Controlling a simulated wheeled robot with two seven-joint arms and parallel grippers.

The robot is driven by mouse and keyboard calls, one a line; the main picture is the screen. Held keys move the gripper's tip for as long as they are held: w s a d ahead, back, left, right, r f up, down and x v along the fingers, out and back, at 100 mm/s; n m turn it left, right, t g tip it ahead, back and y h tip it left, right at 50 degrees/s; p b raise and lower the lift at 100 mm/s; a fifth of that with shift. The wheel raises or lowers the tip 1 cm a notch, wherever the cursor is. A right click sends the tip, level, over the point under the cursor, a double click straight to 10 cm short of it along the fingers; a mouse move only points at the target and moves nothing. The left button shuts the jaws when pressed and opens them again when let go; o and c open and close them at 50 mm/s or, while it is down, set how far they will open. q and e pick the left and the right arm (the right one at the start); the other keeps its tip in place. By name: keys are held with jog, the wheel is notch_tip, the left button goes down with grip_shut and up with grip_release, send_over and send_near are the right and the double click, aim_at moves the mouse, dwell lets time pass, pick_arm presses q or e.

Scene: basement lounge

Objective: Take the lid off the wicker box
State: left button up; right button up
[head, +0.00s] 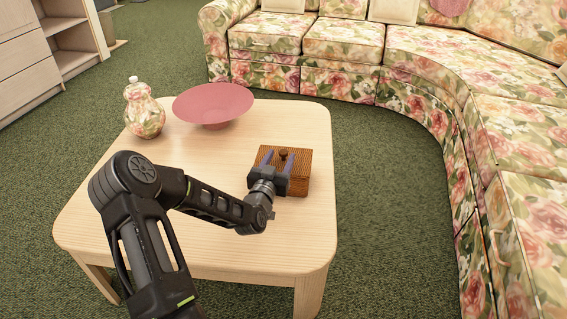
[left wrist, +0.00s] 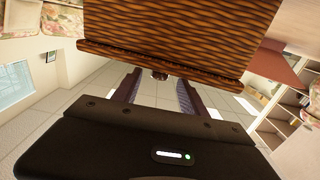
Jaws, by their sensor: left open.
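The brown wicker box (head: 299,175) stands on the light wooden table (head: 230,245) with its lid (head: 297,156) on. A small dark knob (head: 283,153) sits on top of the lid; it also shows in the left wrist view (left wrist: 160,75). My left gripper (head: 278,160) is over the near side of the box, with its two purple fingers open, one on each side of the knob. In the left wrist view there is a gap between the knob and each finger. My right gripper is not in view.
A pink bowl (head: 213,103) and a flowered jar with a lid (head: 144,110) stand at the back left of the table. A floral sofa (head: 345,45) curves around behind and to the right. The right part of the tabletop is clear.

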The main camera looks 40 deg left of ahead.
aim_at(282, 154)
pick_arm(q)
jog(key=b+x, duration=0.1)
jog(key=x, duration=0.2)
jog(key=shift+w+a, duration=0.1)
jog(key=shift+w, duration=0.2)
jog(key=shift+c, duration=0.3)
grip_shut()
dwell(0.4)
